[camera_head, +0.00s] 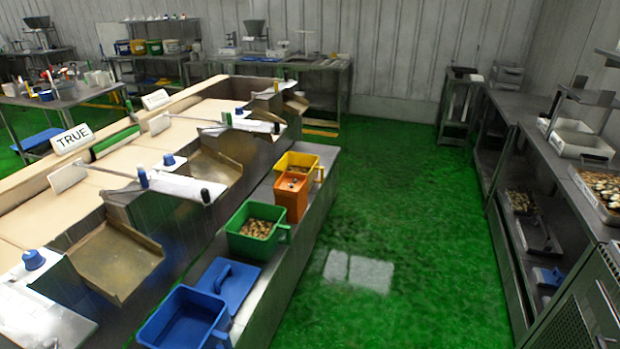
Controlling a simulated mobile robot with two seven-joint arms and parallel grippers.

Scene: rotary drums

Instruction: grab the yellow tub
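The yellow tub (299,157) stands on the low metal ledge (311,199) beside the conveyor line, at the far end of a row of tubs. Brownish contents show inside it. An orange tub (290,196) stands right in front of it and hides much of its near side. Neither of my grippers shows in the head view.
Nearer along the ledge are a green tub (258,231) with brownish pieces, a blue lid (229,285) and an empty-looking blue tub (188,321). The green floor (400,215) right of the ledge is clear up to the metal shelving (513,115).

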